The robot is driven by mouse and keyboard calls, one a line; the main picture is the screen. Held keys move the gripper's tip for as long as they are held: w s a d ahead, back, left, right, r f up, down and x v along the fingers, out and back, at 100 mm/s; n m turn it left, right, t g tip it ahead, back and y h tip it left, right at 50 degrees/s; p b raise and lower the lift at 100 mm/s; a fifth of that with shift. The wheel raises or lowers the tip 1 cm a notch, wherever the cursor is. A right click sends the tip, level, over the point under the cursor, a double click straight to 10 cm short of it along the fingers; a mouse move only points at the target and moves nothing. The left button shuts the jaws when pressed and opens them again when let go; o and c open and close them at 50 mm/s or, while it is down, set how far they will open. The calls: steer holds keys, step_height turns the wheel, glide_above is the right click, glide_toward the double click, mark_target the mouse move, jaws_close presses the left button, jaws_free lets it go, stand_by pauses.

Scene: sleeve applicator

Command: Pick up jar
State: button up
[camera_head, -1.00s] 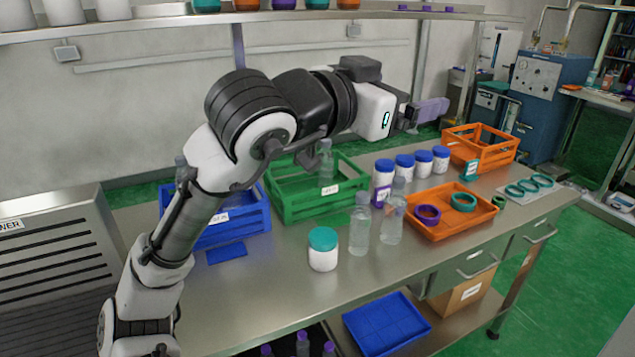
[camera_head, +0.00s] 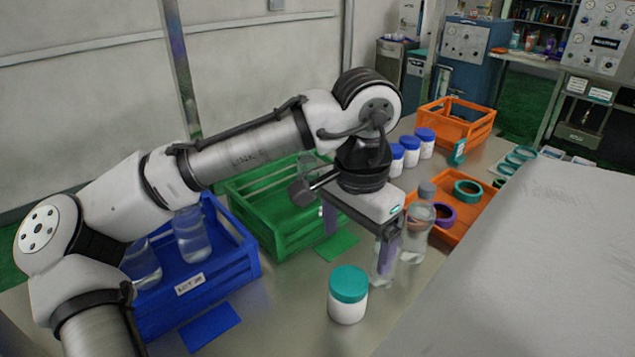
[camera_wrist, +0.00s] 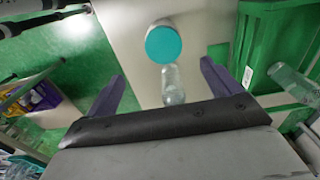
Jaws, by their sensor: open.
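A white jar with a teal lid (camera_head: 348,295) stands upright on the metal bench. Its lid (camera_wrist: 164,44) also shows in the wrist view, beyond the fingertips. Several white jars with blue lids (camera_head: 411,155) stand in a row farther back. My gripper (camera_head: 358,244) points down over the bench, behind and above the teal-lidded jar, its two purple fingers apart and empty. In the wrist view, a clear bottle (camera_wrist: 172,84) shows in the gap between the fingers (camera_wrist: 162,70); I cannot tell how far below them it is.
A clear bottle (camera_head: 417,226) stands close to the right finger. A blue crate (camera_head: 235,265) holding clear bottles and a green crate (camera_head: 262,200) stand left. An orange tray (camera_head: 455,232) with rings and an orange crate (camera_head: 470,128) are right. A pale surface covers the lower right.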

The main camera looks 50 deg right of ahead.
mark_target(349, 282)
steer(key=shift+w+a+f, duration=0.15)
steer(key=shift+w+f, duration=0.1)
steer(key=shift+w, duration=0.05)
steer(key=shift+f, duration=0.4)
step_height(349, 282, down, 7)
steer(key=shift+s+f, duration=0.15)
steer(key=shift+f, duration=0.05)
steer(key=shift+d+f+p, duration=0.2)
steer(key=shift+f+p, duration=0.5)
steer(key=shift+f, duration=2)
steer(key=shift+r, duration=0.1)
steer(key=c, duration=1.2)
